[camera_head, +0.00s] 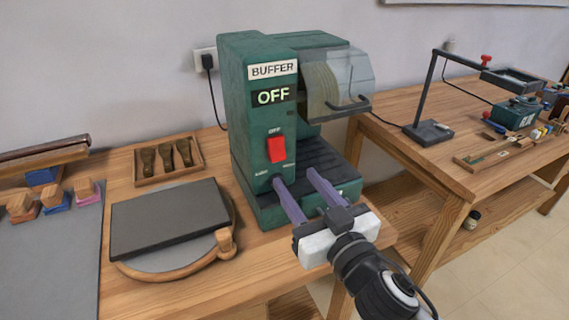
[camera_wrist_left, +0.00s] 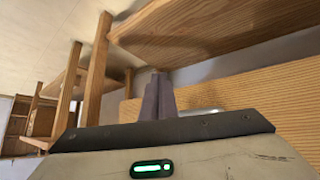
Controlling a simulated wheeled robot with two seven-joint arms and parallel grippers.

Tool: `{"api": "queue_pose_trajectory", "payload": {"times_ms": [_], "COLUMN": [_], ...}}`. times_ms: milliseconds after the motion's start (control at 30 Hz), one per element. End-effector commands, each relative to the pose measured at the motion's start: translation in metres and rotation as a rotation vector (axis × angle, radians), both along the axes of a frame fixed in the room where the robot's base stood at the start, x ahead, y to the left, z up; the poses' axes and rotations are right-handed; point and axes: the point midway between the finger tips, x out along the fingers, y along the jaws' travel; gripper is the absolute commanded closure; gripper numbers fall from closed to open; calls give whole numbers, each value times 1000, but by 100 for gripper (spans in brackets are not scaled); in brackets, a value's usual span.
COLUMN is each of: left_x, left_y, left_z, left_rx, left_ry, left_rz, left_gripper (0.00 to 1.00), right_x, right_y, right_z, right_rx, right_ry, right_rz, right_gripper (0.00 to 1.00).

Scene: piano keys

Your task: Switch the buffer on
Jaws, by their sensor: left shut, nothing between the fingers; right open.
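The buffer (camera_head: 243,140) is a green machine on the wooden bench in the head view. Its lit display (camera_head: 273,96) reads OFF. A red switch (camera_head: 276,148) sits on its front below the display, with a small OFF label above it. My right gripper (camera_head: 294,175) is open and empty, its two purple fingers spread just below the switch and close to the machine's front. I cannot tell whether they touch it. My left gripper (camera_wrist_left: 159,94) is shut and empty in the left wrist view, below a wooden tabletop; it is not in the head view.
A clear shield (camera_head: 350,75) covers the buffer wheel at the upper right. A dark slab (camera_head: 168,216) on a round board and a tray of dark-handled pieces (camera_head: 167,160) lie left of the buffer. A second bench (camera_head: 420,155) with a lamp stands right.

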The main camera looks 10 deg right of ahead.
Motion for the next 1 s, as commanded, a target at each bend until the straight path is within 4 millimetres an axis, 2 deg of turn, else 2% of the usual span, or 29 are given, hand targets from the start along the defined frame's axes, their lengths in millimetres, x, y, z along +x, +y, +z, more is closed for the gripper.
{"api": "queue_pose_trajectory", "payload": {"times_ms": [100, 333, 500, 767, 1000], "left_x": [1, 3, 4, 3, 3], "left_y": [0, 0, 0, 1, 1], "left_z": [5, 10, 10, 9, 9], "left_rx": [0, 0, 0, 1, 2], "left_ry": [-2, -5, -7, -3, -2], "left_rz": [0, 0, 1, 1, 1], "left_gripper": [100, 100, 100, 100, 100], "right_x": [24, 56, 66, 67, 67], "right_y": [7, 18, 22, 22, 22], "right_z": [3, 0, 0, -1, -1], "right_rx": [-1, -1, 1, 0, 0], "right_ry": [-3, 2, 1, 2, 3], "right_rz": [0, 0, 0, 0, 0], "right_gripper": [55, 55, 55, 55, 94]}}
